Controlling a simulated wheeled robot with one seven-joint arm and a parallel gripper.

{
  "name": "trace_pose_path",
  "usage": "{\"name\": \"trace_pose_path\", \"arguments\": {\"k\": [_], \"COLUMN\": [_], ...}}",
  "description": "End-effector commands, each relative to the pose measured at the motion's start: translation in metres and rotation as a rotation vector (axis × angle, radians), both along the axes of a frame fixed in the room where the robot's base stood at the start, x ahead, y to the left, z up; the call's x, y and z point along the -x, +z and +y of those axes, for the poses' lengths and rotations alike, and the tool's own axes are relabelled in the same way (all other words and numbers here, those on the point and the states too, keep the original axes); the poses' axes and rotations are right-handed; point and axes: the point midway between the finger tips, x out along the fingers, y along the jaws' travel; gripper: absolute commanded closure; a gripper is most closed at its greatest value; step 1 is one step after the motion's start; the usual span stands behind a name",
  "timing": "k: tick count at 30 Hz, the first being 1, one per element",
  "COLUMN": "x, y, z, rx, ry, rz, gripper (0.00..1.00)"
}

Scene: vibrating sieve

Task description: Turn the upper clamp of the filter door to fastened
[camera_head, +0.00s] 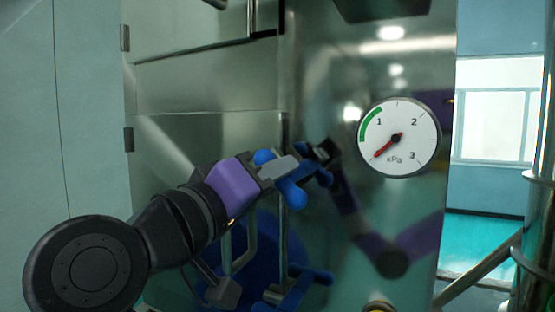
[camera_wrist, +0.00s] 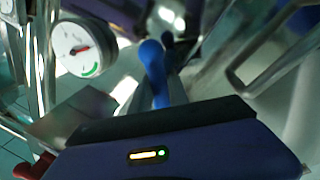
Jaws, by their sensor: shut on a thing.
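The upper clamp (camera_head: 290,193) is blue with rounded ends and sits at the door's right edge, partly hidden behind my gripper. My gripper (camera_head: 296,166) reaches in from the lower left and is shut on the upper clamp. In the wrist view the clamp's blue handle (camera_wrist: 153,62) rises straight out from between the fingers. The filter door (camera_head: 205,92) is a steel panel and looks closed or nearly so. How far the clamp is turned is hard to tell, as my fingers cover its middle.
A lower blue clamp (camera_head: 300,287) and a bent metal door handle (camera_head: 243,250) lie below my gripper. A round pressure gauge (camera_head: 399,137) is on the steel housing to the right. Metal pipes (camera_head: 530,245) stand at the far right.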

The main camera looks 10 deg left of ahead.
Motion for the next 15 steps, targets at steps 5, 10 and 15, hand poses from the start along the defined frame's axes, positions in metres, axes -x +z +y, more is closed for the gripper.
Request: {"name": "trace_pose_path", "arguments": {"k": [5,10,15], "x": [-0.0005,-0.0006,-0.0007], "y": [0.0023,0.0013,0.0004], "z": [0.0013,0.0024,0.0031], "rx": [0.161,0.313,0.457], "ry": [0.001,0.002,0.002], "rz": [0.059,0.115,0.167], "gripper": [1.00,1.00,1.00]}}
